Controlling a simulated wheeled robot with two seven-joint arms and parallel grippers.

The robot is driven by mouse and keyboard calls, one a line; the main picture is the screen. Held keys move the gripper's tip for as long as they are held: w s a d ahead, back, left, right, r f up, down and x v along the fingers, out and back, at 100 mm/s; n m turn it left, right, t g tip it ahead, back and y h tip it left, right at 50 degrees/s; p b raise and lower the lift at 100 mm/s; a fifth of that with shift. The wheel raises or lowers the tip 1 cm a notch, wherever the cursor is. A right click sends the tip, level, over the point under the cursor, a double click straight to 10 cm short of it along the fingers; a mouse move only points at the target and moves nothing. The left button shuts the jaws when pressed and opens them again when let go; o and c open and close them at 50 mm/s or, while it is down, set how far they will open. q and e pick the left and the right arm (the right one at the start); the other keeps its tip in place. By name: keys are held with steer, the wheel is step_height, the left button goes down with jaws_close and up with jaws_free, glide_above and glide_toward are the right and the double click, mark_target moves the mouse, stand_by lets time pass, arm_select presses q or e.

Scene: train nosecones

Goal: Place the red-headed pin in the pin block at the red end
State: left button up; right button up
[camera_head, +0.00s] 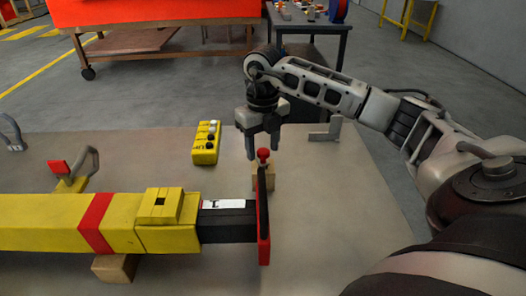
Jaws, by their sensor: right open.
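The red-headed pin (263,154) stands upright behind the red end plate (264,222), with its head showing above a small wooden block (270,178). My right gripper (263,154) is open, pointing down, with its fingers just above and around the pin's head; I cannot tell whether they touch it. A yellow block with a dark square hole (161,201) sits on the yellow beam (40,222), left of the black section (228,226). The beam has a red band (96,222). My left gripper is not in view.
A yellow control box with buttons (206,145) stands left of my right gripper. A grey metal bracket (325,131) lies to the right. A red-handled clamp (70,176) is at the left. The table (340,200) is clear at the right.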

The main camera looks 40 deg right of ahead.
step_height(320, 180, up, 10)
stand_by(0.3)
steer(key=shift+s, duration=0.1)
stand_by(0.4)
